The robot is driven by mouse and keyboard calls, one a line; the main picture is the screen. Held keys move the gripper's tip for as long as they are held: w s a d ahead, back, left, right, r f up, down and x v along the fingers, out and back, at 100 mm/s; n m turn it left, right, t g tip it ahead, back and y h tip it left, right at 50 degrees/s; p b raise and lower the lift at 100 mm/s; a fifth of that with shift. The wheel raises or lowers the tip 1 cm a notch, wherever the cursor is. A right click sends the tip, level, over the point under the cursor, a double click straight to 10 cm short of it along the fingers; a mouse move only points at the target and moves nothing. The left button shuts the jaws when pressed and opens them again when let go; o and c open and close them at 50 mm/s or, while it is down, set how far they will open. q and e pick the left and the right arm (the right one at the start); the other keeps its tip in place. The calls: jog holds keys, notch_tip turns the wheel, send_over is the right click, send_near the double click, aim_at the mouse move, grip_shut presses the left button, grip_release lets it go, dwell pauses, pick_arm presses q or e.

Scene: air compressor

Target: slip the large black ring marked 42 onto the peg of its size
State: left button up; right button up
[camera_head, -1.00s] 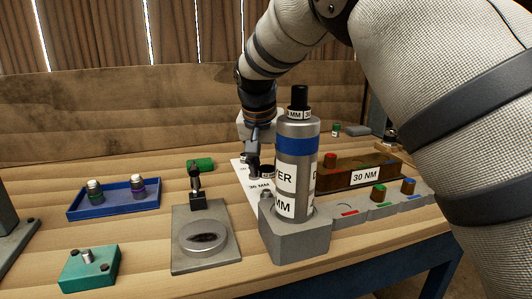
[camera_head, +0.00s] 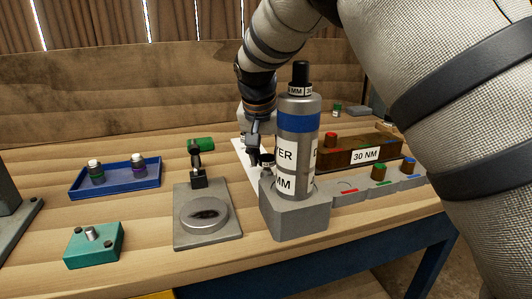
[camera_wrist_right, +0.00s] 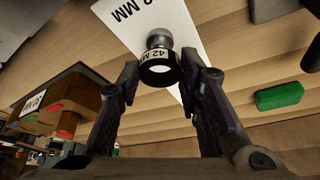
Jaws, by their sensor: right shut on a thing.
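The black ring marked 42 MM (camera_wrist_right: 160,70) sits between the two fingertips of my right gripper (camera_wrist_right: 161,72) in the right wrist view. The gripper is shut on it. A metal peg with a rounded top (camera_wrist_right: 159,40) shows right beside the ring, on a white board (camera_wrist_right: 185,28) with a partly hidden MM label. I cannot tell whether the ring is around the peg. In the head view my right gripper (camera_head: 254,154) is over the white board (camera_head: 242,149), behind the large cylinder, which hides part of it. My left gripper is not in view.
The grey cylinder with a blue band (camera_head: 298,150) stands in a grey block close in front of my right gripper. A wooden block marked 30 NM (camera_head: 365,155) is to the right. A blue tray (camera_head: 115,188), a green block (camera_head: 93,246) and a metal plate (camera_head: 207,236) lie left.

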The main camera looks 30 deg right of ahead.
jog(key=shift+f, duration=1.3)
dwell(0.5)
jog(key=o, duration=0.9)
jog(key=shift+r, duration=0.15)
jog(key=v, duration=1.1)
jog(key=shift+s+r, duration=0.1)
jog(key=shift+r, duration=0.3)
